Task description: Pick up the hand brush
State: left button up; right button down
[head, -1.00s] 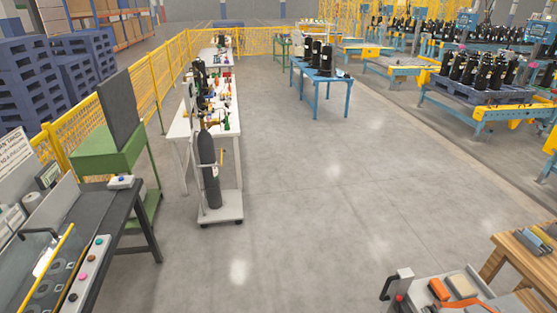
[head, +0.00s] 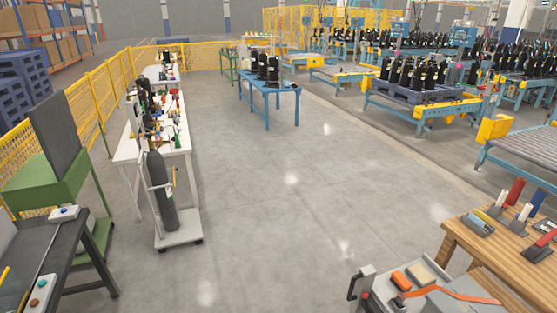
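I cannot make out the hand brush with certainty. Small tools lie on the wooden table (head: 455,247) at the lower right, among them a grey-blue item (head: 478,222) and pale upright pieces (head: 525,212) on dark bases. They are too small to tell whether one is the brush. Neither of my grippers is in view.
A grey cart (head: 385,301) with a dark handle and orange items stands at the bottom right. A gas cylinder (head: 162,190) on a wheeled base stands left of centre by a cluttered white table (head: 181,151). The grey floor (head: 285,225) between is clear.

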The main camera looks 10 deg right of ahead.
aim_at(403, 284)
jog(key=z, duration=1.6)
